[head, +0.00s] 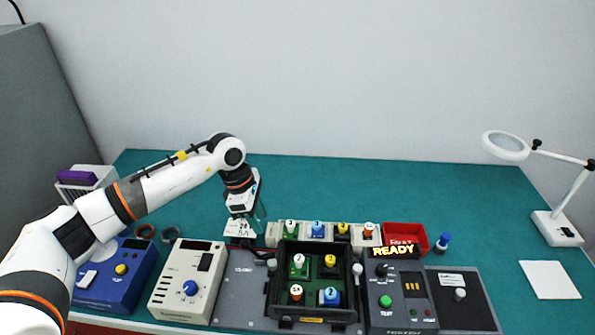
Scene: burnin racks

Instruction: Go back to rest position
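My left arm reaches in from the left, over the teal table. Its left gripper (250,214) points down just behind a small white label card (240,228), left of the row of numbered modules. I see nothing clearly held, and the finger gap is too small to tell. My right gripper is not in view. The black rack (313,313) in the middle holds several coloured modules: green 3 (299,262), a yellow one (330,262), orange 1 (296,293) and blue 2 (329,296).
A tray row (273,234) of numbered modules stands behind the rack. A red bin (405,233) and a READY tester (400,300) are to the right. A white meter (187,281) and blue box (115,275) stand left. A lamp (556,228) is far right. The table's back is clear.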

